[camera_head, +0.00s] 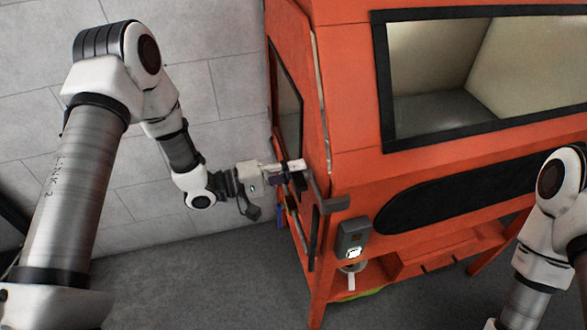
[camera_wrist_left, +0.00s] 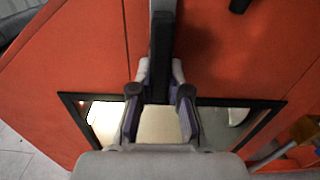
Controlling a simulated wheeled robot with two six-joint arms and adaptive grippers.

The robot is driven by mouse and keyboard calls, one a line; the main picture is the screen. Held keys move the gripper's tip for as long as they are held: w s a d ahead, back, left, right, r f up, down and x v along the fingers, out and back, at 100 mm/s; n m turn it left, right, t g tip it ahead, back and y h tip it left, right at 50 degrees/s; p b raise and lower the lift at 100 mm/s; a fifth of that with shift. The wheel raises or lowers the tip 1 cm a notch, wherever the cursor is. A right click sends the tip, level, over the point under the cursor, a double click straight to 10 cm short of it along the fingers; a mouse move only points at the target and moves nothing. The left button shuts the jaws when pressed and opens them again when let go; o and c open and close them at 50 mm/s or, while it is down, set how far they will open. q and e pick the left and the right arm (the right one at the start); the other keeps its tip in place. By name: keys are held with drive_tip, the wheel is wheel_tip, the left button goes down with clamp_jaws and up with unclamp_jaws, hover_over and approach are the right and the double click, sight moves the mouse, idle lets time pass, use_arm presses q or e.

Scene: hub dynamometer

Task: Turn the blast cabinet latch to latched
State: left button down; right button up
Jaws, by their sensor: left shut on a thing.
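The orange blast cabinet (camera_head: 350,100) fills the right of the head view, its side door turned toward my left arm. The latch (camera_head: 319,190) is a dark grey bar near the cabinet's front left corner. My left gripper (camera_head: 296,168) is at the latch, beside the side door. In the left wrist view, the latch (camera_wrist_left: 162,50) runs down from the top edge, and its lower end sits between the two fingers of my left gripper (camera_wrist_left: 160,85), which are shut on it. My right arm is at the right edge of the head view; its gripper is out of frame.
A dark-framed window (camera_head: 470,70) is in the cabinet front, above a black oval panel (camera_head: 450,195). A small grey box (camera_head: 352,238) is mounted on the front left corner. A grey block wall (camera_head: 225,100) stands behind my left arm. Grey floor (camera_head: 190,285) is clear at lower left.

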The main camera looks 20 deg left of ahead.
use_arm(q)
drive_tip(key=shift+s+d+f, duration=0.1)
drive_tip(key=shift+s+f, duration=0.15)
drive_tip(key=shift+f, duration=0.1)
drive_tip(key=c, duration=1.1)
unclamp_jaws()
drive_tip(key=shift+w+d+r, duration=0.1)
drive_tip(key=shift+r, duration=0.05)
drive_tip(key=shift+r, duration=0.1)
drive_tip(key=shift+s+a, duration=0.2)
drive_tip(key=shift+a, duration=0.25)
drive_tip(key=v, duration=1.1)
drive_tip(key=shift+s, duration=0.15)
